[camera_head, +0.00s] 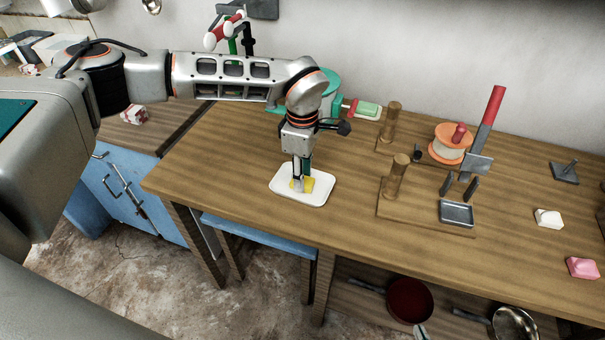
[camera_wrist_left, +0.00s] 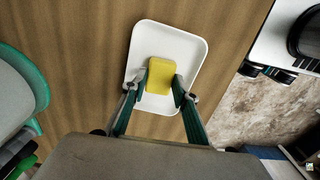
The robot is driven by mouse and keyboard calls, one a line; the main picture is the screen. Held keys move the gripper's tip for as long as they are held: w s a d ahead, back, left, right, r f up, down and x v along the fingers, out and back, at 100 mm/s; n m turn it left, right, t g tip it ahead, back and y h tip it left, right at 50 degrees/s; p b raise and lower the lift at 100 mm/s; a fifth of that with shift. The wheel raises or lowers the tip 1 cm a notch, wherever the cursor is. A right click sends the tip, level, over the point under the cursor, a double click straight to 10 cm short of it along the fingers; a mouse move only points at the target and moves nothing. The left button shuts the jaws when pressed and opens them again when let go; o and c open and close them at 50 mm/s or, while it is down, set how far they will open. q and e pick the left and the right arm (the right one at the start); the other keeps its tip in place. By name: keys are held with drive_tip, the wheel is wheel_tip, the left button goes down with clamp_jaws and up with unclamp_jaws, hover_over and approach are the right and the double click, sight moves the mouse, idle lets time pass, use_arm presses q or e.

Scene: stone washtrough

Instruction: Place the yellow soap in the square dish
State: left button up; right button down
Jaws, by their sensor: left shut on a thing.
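The yellow soap (camera_head: 308,185) is between the fingers of my left gripper (camera_head: 301,180), which is shut on it. It also shows in the left wrist view (camera_wrist_left: 161,76), with a fingertip on each side. The soap is over the white, round-cornered dish (camera_head: 282,187), within its rim; I cannot tell whether it touches the bottom. A small grey square metal dish (camera_head: 457,213) stands farther right and looks empty. A small part of what looks like my right gripper (camera_head: 421,333) shows at the bottom edge, too little to tell its state.
A white soap (camera_head: 548,219) and a pink soap (camera_head: 582,267) lie on the right of the wooden table. Wooden posts (camera_head: 397,177), an orange-and-white spool (camera_head: 450,143) and a red-handled tool (camera_head: 485,130) stand behind the metal dish.

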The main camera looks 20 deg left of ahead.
use_arm(q)
drive_tip(key=shift+f, duration=0.15)
drive_tip(key=o, duration=1)
drive_tip(key=shift+c, duration=0.2)
wheel_tip(320, 180, up, 12)
drive_tip(key=shift+r, duration=0.2)
